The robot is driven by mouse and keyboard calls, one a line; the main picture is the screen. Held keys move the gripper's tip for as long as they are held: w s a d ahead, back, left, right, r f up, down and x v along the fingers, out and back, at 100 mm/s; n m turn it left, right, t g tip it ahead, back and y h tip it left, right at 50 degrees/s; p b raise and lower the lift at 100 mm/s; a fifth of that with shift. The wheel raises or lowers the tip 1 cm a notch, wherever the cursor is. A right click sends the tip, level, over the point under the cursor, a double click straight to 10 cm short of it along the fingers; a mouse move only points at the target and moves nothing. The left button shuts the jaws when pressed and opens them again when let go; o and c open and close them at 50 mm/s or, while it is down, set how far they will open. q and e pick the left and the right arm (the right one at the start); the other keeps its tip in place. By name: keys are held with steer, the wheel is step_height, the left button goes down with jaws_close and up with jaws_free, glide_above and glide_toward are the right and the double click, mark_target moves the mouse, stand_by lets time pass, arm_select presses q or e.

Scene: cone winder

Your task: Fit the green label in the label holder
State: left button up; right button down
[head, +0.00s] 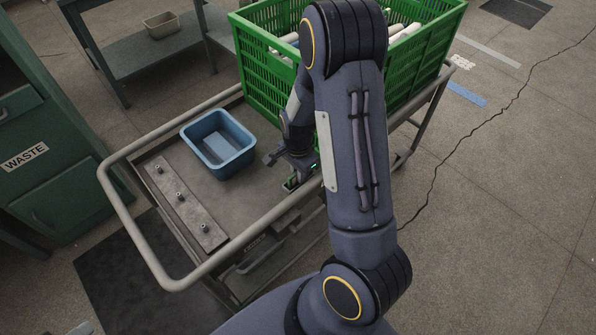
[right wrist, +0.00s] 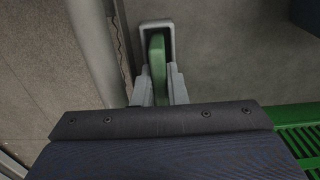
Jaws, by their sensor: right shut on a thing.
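My right gripper (head: 297,172) is low over the near right edge of the cart's tray, mostly hidden by my own arm in the head view. In the right wrist view its fingers (right wrist: 158,90) are shut on the green label (right wrist: 157,60), a narrow green strip. The label holder (right wrist: 141,38) is a light grey frame around the label's far end, with a dark gap beyond it. It shows small in the head view (head: 288,187). I cannot tell how deep the label sits. My left gripper is not in view.
A blue bin (head: 218,143) and a metal strip with several pegs (head: 186,204) are on the cart's tray (head: 262,190). A green crate (head: 268,80) with white cones stands behind the gripper. A tubular rail (head: 130,225) edges the cart. A green waste cabinet (head: 60,195) is at left.

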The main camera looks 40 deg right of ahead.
steer(key=shift+f, duration=0.1)
steer(key=c, duration=0.9)
jaws_free()
steer(key=shift+s+f, duration=0.1)
steer(key=shift+s, duration=0.15)
steer(key=shift+c, duration=0.8)
